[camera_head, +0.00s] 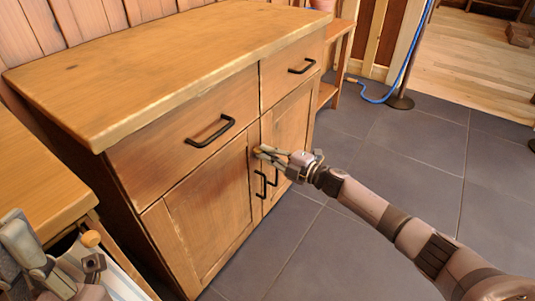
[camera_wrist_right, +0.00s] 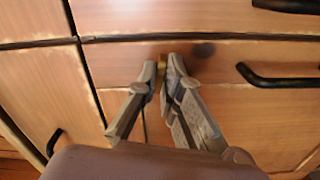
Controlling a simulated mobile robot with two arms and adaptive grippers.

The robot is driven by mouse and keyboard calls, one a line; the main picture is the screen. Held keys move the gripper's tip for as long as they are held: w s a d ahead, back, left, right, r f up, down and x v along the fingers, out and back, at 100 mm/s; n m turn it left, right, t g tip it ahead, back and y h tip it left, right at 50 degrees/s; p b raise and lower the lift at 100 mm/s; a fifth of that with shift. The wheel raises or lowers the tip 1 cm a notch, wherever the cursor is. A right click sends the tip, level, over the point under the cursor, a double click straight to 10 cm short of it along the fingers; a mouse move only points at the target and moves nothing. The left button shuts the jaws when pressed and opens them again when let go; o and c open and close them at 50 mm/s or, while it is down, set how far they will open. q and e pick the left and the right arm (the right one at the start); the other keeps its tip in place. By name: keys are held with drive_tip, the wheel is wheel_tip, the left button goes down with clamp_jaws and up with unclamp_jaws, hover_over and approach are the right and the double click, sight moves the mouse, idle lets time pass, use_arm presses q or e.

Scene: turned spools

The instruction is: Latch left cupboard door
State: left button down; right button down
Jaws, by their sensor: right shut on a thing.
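The left cupboard door (camera_head: 205,215) looks closed, flush with the cupboard front, its black handle (camera_head: 260,185) near its right edge. My right gripper (camera_head: 259,151) is at the upper right corner of this door. In the right wrist view, its fingers (camera_wrist_right: 165,66) are closed on a small brass latch piece (camera_wrist_right: 163,62) on the left door (camera_wrist_right: 270,118), close to the gap between the doors. The fingers hide most of the latch, so its turn is unclear. My left gripper (camera_head: 78,275) is partly in view at the lower left; its jaws are unclear.
Two drawers with black handles (camera_head: 210,131) sit above the doors, closed. The right door (camera_head: 293,125) looks closed too. A lower wooden surface (camera_head: 35,185) stands at the left. A blue hose (camera_head: 375,98) lies on the tiles behind. The tiled floor (camera_head: 330,240) in front is clear.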

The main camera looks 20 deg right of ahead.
drive_tip(key=shift+n, duration=1.3)
drive_tip(key=shift+n+b, duration=0.3)
drive_tip(key=c, duration=1.7)
unclamp_jaws()
drive_tip(key=shift+r, duration=0.1)
drive_tip(key=v, duration=1.2)
